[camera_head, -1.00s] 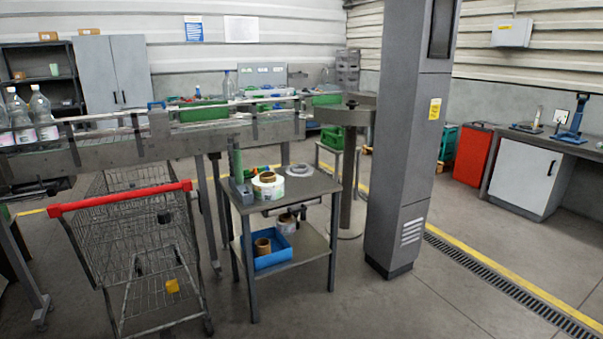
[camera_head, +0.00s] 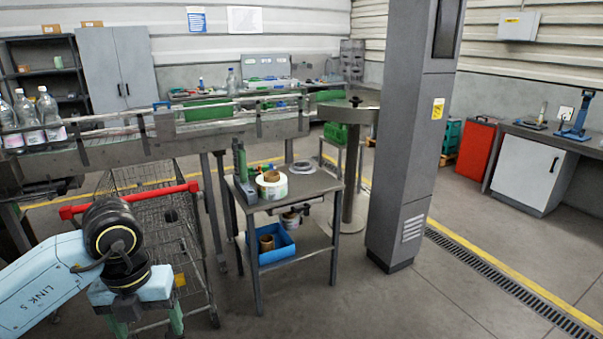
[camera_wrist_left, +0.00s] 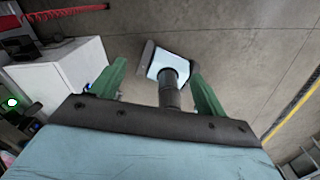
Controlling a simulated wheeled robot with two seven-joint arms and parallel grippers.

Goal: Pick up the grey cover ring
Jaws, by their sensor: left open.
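The grey cover ring (camera_head: 303,167) lies flat on the top of the small grey table (camera_head: 318,184), near its back edge. It is small in the head view, and it does not show clearly in the left wrist view. My left gripper (camera_head: 147,325) hangs at the lower left in front of the shopping cart, well left of the table and apart from the ring. Its two green fingers also show in the left wrist view (camera_wrist_left: 157,75), spread open with nothing held between them. My right gripper is not in view.
A label roll (camera_head: 270,186) and a green-and-grey stand (camera_head: 241,172) share the tabletop, left of the ring. A blue bin (camera_head: 273,256) sits on the lower shelf. The red-handled cart (camera_head: 150,190) stands left; a grey pillar (camera_head: 410,150) stands right. The conveyor runs behind.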

